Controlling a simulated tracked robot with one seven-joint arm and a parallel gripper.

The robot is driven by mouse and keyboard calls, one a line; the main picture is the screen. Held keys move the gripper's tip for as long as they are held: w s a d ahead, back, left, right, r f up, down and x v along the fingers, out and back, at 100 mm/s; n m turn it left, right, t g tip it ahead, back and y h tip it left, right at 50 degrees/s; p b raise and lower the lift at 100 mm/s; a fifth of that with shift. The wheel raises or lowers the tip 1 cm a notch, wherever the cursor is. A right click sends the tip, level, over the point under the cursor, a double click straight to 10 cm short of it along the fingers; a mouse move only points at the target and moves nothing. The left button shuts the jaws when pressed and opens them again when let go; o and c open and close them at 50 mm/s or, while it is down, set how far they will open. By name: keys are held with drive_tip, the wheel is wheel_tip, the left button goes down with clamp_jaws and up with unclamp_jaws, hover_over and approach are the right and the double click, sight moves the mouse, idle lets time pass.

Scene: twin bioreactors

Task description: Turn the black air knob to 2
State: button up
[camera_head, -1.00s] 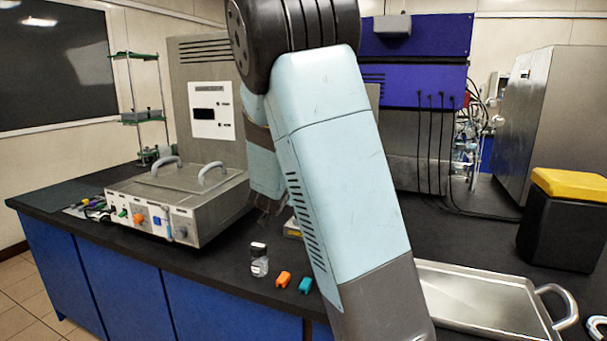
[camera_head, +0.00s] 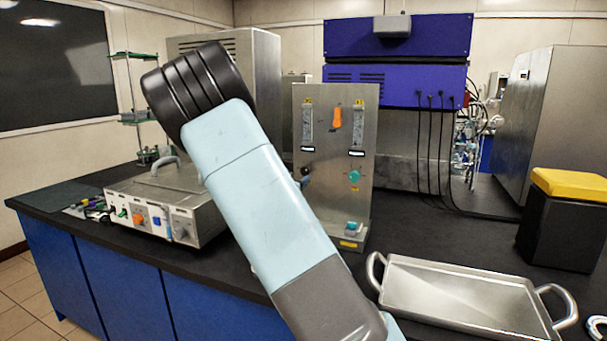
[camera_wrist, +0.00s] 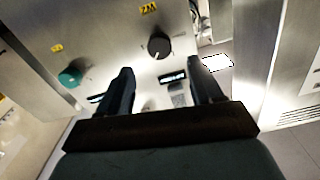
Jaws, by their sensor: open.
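The black air knob (camera_wrist: 160,46) is a round dial on an upright metal panel (camera_wrist: 110,40). In the wrist view it sits just beyond and between the fingertips of my gripper (camera_wrist: 161,65), apparently without touching them. My gripper is open and empty. In the head view the black knob (camera_head: 305,172) shows at the panel's left side, close to my arm, which hides my gripper. The dial's numbers are too small to read. A teal knob (camera_wrist: 70,77) lies to the left in the wrist view; in the head view it is on the panel's right (camera_head: 354,177).
An orange knob (camera_head: 337,117) stands between two flow tubes higher on the panel. A steel tray (camera_head: 460,290) lies front right, and a black box with a yellow lid (camera_head: 565,225) stands behind it. A metal control box (camera_head: 160,210) is at left.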

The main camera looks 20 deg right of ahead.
sight(304, 172)
drive_tip(key=x, duration=0.7)
drive_tip(key=shift+w+d, duration=0.15)
drive_tip(key=shift+d, duration=0.1)
drive_tip(key=shift+c, duration=0.3)
drive_tip(key=c, duration=1)
drive_tip(key=shift+n, duration=1.2)
drive_tip(key=o, duration=1.1)
drive_tip(key=shift+c, duration=0.2)
drive_tip(key=shift+a, duration=0.15)
drive_tip(key=v, duration=1.3)
drive_tip(key=shift+s+a, duration=0.25)
drive_tip(key=shift+s, duration=0.05)
